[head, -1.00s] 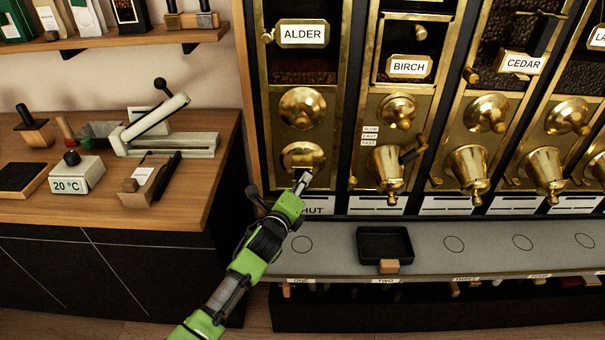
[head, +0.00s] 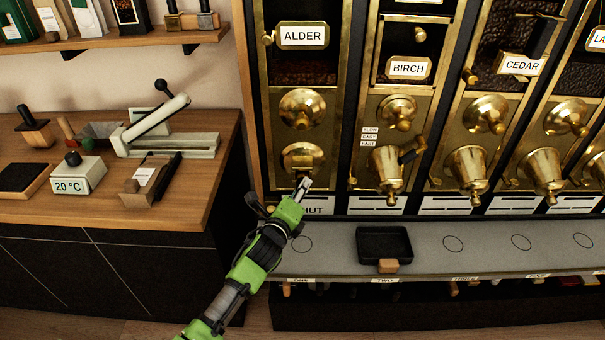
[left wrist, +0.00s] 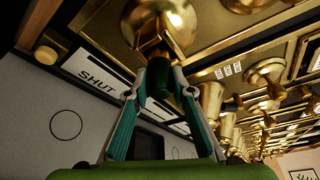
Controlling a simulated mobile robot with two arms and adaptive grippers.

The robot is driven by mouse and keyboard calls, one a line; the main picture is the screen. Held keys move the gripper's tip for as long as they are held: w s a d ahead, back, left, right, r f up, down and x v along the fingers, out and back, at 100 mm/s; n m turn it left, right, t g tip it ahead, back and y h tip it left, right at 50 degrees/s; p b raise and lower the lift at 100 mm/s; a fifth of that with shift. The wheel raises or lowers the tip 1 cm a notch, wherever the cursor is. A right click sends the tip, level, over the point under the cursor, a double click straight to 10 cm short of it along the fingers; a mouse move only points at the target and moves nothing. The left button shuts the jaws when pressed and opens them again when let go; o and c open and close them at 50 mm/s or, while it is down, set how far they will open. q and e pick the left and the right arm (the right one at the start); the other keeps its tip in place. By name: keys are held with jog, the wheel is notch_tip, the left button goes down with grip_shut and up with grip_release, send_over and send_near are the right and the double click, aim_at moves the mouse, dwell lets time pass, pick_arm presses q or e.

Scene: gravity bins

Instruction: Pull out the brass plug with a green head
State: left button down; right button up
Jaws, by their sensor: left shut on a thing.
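The brass plug's dark green head (left wrist: 158,86) shows between my fingers in the left wrist view. Its brass part runs up to the round brass outlet (left wrist: 165,22) of the ALDER bin; I cannot tell how much of it is inside. In the head view that outlet (head: 302,158) is the lower one on the ALDER column, above a SHUT label. My left gripper (head: 304,184) is just below the outlet and hides the green head there. In the left wrist view my left gripper (left wrist: 158,92) is shut on the head, one finger on each side. My right gripper is out of view.
A grey shelf (head: 335,262) with marked circles runs below the bins. A black tray (head: 384,230) stands on it under the BIRCH bin. Several brass spouts continue to the right. A wooden counter (head: 90,205) with tools and a 20 °C box is at left.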

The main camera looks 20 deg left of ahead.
pick_arm(q)
jog(key=shift+s, duration=0.1)
jog(key=s+d+p, duration=0.2)
jog(key=s, duration=0.6)
jog(key=shift+s+d, duration=0.2)
dwell(0.8)
